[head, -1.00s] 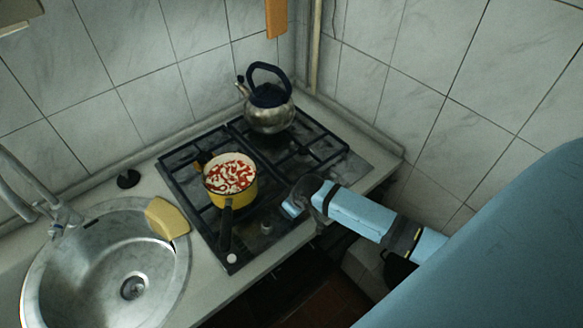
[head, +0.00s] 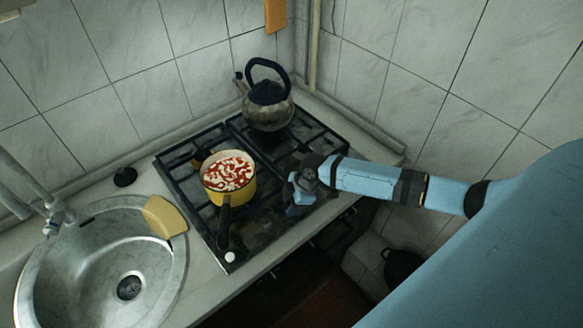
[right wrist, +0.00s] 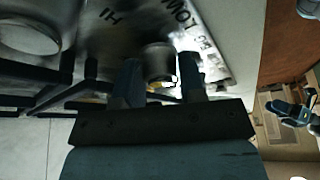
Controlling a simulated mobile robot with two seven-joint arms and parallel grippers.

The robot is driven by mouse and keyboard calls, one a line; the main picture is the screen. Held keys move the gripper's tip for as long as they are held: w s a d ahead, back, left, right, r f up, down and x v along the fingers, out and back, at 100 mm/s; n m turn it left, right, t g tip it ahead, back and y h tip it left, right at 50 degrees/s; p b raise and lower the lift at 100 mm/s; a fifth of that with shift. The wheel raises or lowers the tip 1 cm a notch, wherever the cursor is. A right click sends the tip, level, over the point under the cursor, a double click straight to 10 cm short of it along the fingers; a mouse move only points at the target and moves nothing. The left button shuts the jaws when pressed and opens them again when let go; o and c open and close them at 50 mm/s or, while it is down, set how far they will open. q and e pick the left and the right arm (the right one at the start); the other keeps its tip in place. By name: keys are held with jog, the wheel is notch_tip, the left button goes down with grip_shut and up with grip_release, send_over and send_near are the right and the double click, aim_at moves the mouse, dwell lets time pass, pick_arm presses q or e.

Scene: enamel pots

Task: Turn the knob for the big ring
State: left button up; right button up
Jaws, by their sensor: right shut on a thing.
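The gas stove (head: 195,215) has a steel top with dark grates. My right gripper (head: 296,203) is at the right part of its front edge. In the right wrist view my right gripper (right wrist: 160,72) has one finger on each side of a round metal knob (right wrist: 157,58) and is shut on it. Printed letters, among them "LOW" and "HI", show on the steel panel (right wrist: 215,55) beside the knob. In the head view the gripper hides this knob.
A yellow pot (head: 237,190) with red-and-white contents stands on the front left of the stove, its dark handle toward the front. A kettle (head: 268,112) stands at the back. A sink (head: 60,290) with a yellow cloth (head: 163,217) is at left.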

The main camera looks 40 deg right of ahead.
jog(key=n+g+b, duration=0.1)
jog(key=n, duration=0.2)
jog(key=shift+w+f+b, duration=0.1)
jog(key=shift+f+b, duration=0.05)
jog(key=shift+b, duration=0.2)
jog(key=n+g+b, duration=0.1)
jog(key=n, duration=0.1)
jog(key=shift+n+b, duration=0.3)
jog(key=shift+n+g+b, duration=0.5)
jog(key=shift+n, duration=0.4)
jog(key=n+b, duration=0.1)
jog(key=n, duration=0.1)
jog(key=shift+w+n+g, duration=0.1)
jog(key=shift+n+g, duration=0.2)
jog(key=shift+g, duration=0.1)
jog(key=shift+n+g+h+b, duration=0.6)
jog(key=shift+n+g+b, duration=0.15)
jog(key=shift+n, duration=1.25)
jog(key=o, duration=0.9)
